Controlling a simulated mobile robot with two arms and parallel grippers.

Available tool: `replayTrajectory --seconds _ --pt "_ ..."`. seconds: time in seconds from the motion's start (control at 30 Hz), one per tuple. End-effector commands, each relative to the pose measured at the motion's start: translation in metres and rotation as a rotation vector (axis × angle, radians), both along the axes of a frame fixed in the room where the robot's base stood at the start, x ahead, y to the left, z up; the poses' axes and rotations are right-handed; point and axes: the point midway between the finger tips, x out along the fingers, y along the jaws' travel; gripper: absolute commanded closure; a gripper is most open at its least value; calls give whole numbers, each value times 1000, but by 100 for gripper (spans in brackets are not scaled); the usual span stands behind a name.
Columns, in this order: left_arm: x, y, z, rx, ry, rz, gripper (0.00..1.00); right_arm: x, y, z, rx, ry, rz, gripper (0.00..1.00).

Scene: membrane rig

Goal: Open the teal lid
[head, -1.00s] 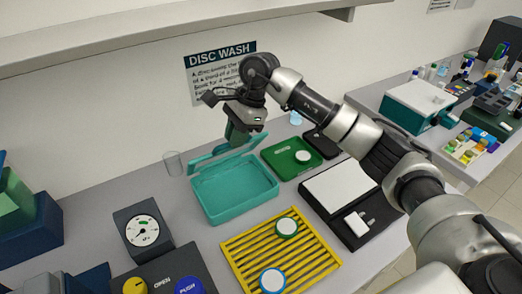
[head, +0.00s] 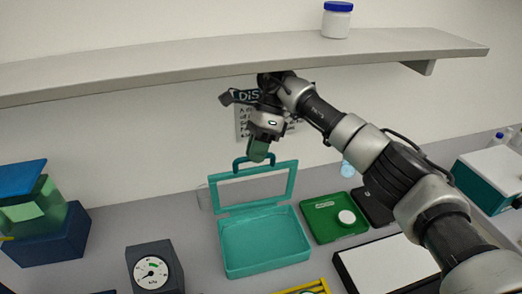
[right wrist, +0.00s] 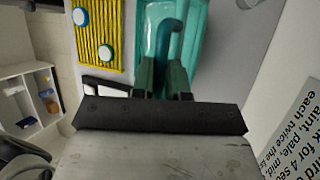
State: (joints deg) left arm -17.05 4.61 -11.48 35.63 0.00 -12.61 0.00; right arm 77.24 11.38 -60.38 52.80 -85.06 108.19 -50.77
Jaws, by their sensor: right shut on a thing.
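The teal lid (head: 291,181) is a frame with a clear middle, standing raised at the back of the teal box (head: 266,266). The box's open inside shows in the head view. A teal handle loop (head: 240,160) rises from the lid's upper edge. My right gripper (head: 259,152) is at that handle, above the lid's top edge, and is shut on it. In the right wrist view the two green fingers (right wrist: 163,80) close around the teal handle (right wrist: 165,42), with the teal box beyond. My left gripper is in neither view.
A green tray (head: 318,228) with a white round piece stands right of the box. A gauge (head: 152,271) stands at front left, and a blue-lidded container (head: 35,216) at far left. A shelf (head: 180,73) with a white jar (head: 337,20) hangs above my arm.

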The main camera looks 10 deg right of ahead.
Motion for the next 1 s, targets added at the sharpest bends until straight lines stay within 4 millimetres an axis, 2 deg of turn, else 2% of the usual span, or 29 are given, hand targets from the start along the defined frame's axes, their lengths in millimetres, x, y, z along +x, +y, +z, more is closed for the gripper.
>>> replayTrajectory --seconds 0.03,0.27,0.3,0.47,1.0 --pt "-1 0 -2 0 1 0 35 -1 -1 -12 -14 10 1 100" --pt "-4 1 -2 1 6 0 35 -1 -1 -12 -14 10 1 100" --pt "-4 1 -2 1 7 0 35 -1 -1 -12 -14 10 1 84" --pt "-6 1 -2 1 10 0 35 -1 -1 -10 -11 9 1 60" --pt "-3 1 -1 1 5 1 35 -1 -1 -6 -6 4 1 60"
